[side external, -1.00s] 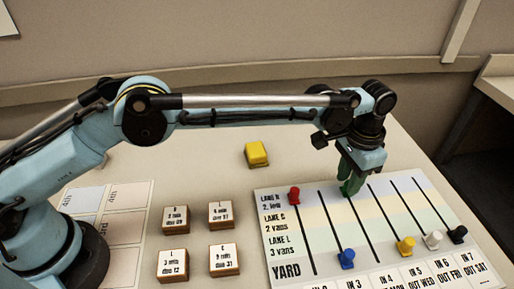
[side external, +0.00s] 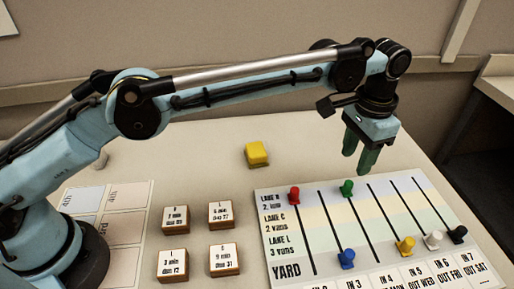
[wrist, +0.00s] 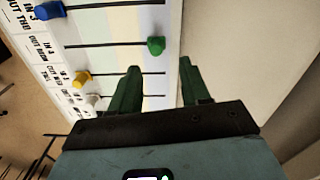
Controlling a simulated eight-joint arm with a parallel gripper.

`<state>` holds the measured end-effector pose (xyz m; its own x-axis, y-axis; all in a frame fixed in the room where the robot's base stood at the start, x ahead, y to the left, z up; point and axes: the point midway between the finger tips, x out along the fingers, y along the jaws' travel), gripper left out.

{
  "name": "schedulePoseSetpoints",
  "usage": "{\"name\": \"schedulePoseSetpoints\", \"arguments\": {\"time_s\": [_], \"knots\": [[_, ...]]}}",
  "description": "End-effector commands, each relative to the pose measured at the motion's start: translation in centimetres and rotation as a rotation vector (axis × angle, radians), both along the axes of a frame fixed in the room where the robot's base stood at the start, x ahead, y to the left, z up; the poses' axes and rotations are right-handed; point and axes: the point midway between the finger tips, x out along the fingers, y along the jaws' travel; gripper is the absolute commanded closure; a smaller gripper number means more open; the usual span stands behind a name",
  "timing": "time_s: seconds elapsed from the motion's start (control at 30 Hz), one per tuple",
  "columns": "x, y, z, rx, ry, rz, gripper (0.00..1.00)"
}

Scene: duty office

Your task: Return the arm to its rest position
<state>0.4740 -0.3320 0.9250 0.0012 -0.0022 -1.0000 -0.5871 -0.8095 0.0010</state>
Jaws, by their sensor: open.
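My gripper (side external: 360,155) is open and empty, raised above the far edge of the lane board. Its green fingers also show apart in the wrist view (wrist: 160,82). The yard board (side external: 290,237) lies flat on the table with black lane lines. A green peg (side external: 347,188) stands near the top of a lane line, just below and left of my gripper, apart from it; it also shows in the wrist view (wrist: 156,46). A red peg (side external: 294,195) stands at the top left of the board. My arm reaches out over the table.
Blue (side external: 346,259), yellow (side external: 405,246), white (side external: 433,240) and black (side external: 457,235) pegs stand lower on the board. A yellow block (side external: 256,154) lies behind it. Several labelled tiles (side external: 221,214) and a printed card (side external: 126,198) lie left. The table's back is mostly clear.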

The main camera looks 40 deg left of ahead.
Motion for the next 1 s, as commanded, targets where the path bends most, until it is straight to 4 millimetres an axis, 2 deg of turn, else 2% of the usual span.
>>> {"name": "schedulePoseSetpoints", "arguments": {"time_s": [0.43,0.57,0.67,0.8,1.0], "knots": [[0.0,0.1,0.7,-0.001,-0.001,0.001,0.53],[0.3,0.9,1.5,-0.007,-0.012,0.016,0.53],[0.8,2.6,3.1,-0.023,-0.035,0.047,0.53],[1.2,6.1,5.8,-0.052,-0.083,0.105,0.53],[0.4,11.5,9.0,-0.09,-0.158,0.189,0.53]]}}
